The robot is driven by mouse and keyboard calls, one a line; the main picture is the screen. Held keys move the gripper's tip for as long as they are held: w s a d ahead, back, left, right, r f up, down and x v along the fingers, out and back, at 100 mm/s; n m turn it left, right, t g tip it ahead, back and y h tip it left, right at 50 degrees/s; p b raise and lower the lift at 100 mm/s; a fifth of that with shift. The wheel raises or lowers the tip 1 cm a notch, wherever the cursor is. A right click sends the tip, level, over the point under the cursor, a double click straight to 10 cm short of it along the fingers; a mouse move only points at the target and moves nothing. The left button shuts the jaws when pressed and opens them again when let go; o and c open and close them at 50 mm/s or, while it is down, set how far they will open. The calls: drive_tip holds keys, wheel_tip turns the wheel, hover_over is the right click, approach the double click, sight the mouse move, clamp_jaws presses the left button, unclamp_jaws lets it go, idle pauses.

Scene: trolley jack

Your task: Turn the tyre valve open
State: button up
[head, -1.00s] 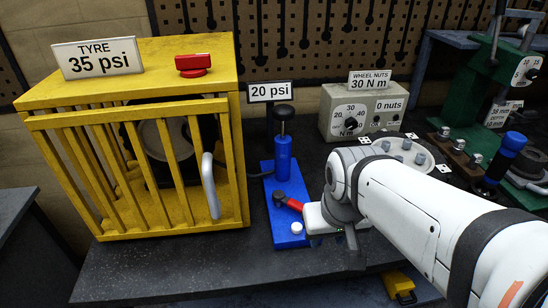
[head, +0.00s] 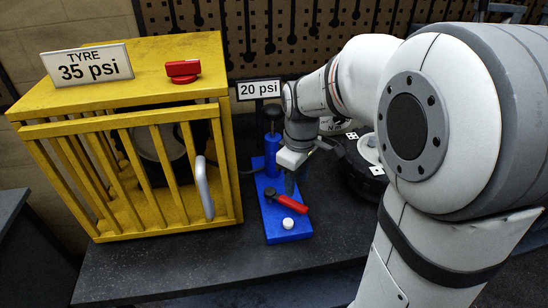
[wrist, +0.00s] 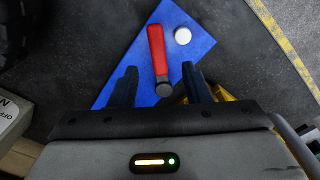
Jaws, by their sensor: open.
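A red-handled lever (head: 291,203) with a dark round pivot lies on the blue base plate (head: 277,226); it may be the tyre valve, but no label on it shows. The lever also shows in the wrist view (wrist: 157,46), its handle pointing up the picture. A red knob (head: 183,70) sits on top of the yellow cage (head: 165,120). My gripper (head: 290,183) is over the plate, close to the pivot. In the wrist view my gripper (wrist: 160,86) is open, with the lever's pivot end between its fingertips. Neither finger visibly touches the lever.
A white button (head: 288,224) is on the plate near the handle. A blue pump (head: 272,155) and a 20 psi sign (head: 258,90) stand behind. The yellow cage's grey handle (head: 204,187) juts out at left. The bench front is clear.

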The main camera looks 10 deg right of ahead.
sight(292, 203)
drive_tip(key=shift+w+f+n, duration=0.15)
drive_tip(key=shift+w+n, duration=0.15)
drive_tip(key=shift+w, duration=0.05)
drive_tip(key=shift+f, duration=0.35)
wheel_tip(292, 203, down, 7)
drive_tip(key=shift+w, duration=0.1)
drive_tip(key=shift+c, duration=0.2)
clamp_jaws()
drive_tip(key=shift+a, duration=0.25)
